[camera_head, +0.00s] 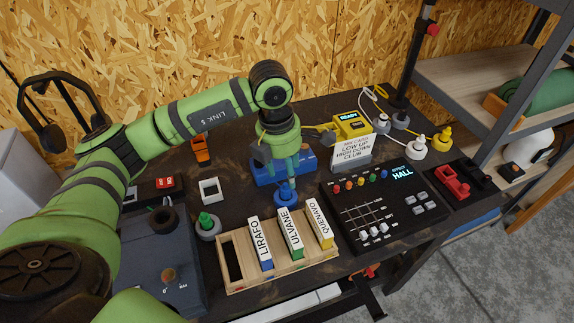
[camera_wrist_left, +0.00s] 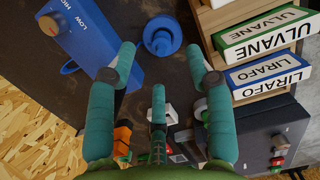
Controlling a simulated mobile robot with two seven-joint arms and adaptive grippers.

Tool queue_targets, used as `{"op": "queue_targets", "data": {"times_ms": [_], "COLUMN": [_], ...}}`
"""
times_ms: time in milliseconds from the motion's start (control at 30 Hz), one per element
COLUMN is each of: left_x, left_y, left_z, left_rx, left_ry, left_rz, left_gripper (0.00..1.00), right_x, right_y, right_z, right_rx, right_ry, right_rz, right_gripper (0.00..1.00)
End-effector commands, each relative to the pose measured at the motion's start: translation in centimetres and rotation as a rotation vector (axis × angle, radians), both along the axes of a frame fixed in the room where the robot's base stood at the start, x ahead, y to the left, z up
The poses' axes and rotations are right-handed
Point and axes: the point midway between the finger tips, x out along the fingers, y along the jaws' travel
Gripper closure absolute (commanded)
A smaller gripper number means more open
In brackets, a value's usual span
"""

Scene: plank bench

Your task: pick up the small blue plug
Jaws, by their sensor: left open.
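The small blue plug (camera_head: 286,193) stands upright on the dark bench, between the blue box and the wooden rack. In the left wrist view the blue plug (camera_wrist_left: 161,38) shows round, just beyond the fingertips. My left gripper (camera_head: 281,178) points down right above the plug, its fingers partly overlapping it in the head view. In the left wrist view my left gripper (camera_wrist_left: 160,67) is open, with three green fingers spread and nothing between them. A small gap to the plug seems to show, but its height is hard to tell. My right gripper is not in view.
The blue box (camera_head: 264,174) stands close behind the plug. The wooden rack (camera_head: 233,288) with labelled blocks is close in front. A black panel (camera_head: 398,232) with sliders lies to the right, below a white sign (camera_head: 351,154).

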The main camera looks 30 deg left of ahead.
Motion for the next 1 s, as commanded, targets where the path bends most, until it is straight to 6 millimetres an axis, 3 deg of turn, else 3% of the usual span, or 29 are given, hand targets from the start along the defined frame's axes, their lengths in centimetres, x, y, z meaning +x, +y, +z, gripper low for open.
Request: {"op": "queue_targets", "data": {"times_ms": [267, 467, 633, 867, 900, 1000], "left_x": [0.1, 0.3, 0.5, 0.6, 0.6, 0.6], "left_y": [0.0, 0.7, 0.4, 0.4, 0.4, 0.4], "left_z": [-1.9, -4.6, -6.7, -7.2, -7.1, -7.1], "left_rx": [-0.001, 0.0, -0.003, -0.003, -0.003, -0.003], "left_ry": [0.005, 0.007, 0.003, 0.0, 0.0, 0.0], "left_rz": [0.001, 0.001, 0.0, -0.001, -0.001, 0.0], "left_gripper": [0.47, 0.47, 0.47, 0.47, 0.51, 0.91], "right_x": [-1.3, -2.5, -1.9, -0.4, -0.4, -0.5], "right_y": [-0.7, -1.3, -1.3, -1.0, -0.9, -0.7], "right_z": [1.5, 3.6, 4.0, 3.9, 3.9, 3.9], "right_rx": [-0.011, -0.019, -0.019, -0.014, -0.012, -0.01], "right_ry": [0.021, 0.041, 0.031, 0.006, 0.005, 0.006], "right_rz": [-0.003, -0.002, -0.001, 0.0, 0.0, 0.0], "right_gripper": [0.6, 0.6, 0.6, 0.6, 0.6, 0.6]}}
